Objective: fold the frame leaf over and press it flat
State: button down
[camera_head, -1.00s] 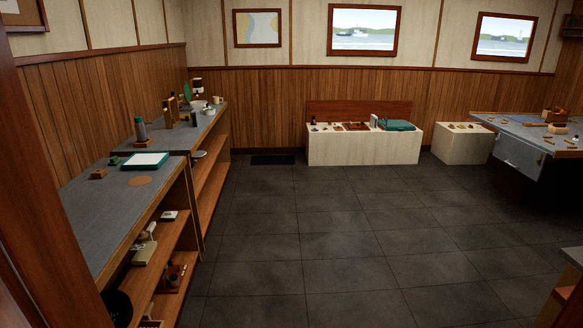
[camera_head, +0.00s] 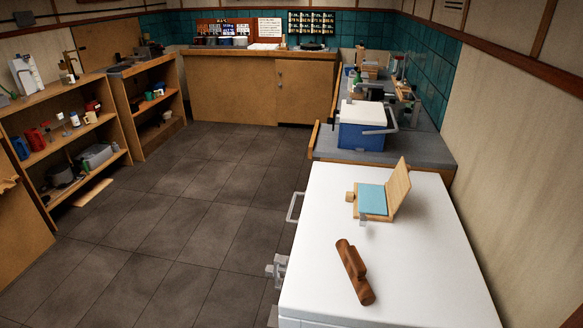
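A small light-wood hinged frame stands on the white top of a chest-like unit at the right. Its base (camera_head: 373,217) lies flat and carries a pale blue pad (camera_head: 372,198). Its frame leaf (camera_head: 398,188) stands up at the right side of the base, tilted outward to the right, open. A small wooden knob or block (camera_head: 350,196) sits at the base's left edge. A small pale tab hangs at its front edge. I cannot make out my gripper in this view.
A brown wooden piece (camera_head: 355,272) lies on the white top (camera_head: 425,270), in front of the frame. Behind is a grey counter with a blue box with a white lid (camera_head: 362,125). A handle (camera_head: 294,207) and grey fitting (camera_head: 277,270) stick out on the left.

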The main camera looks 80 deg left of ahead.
aim_at(399, 183)
jog(key=u, duration=2.5)
jog(key=i, duration=1)
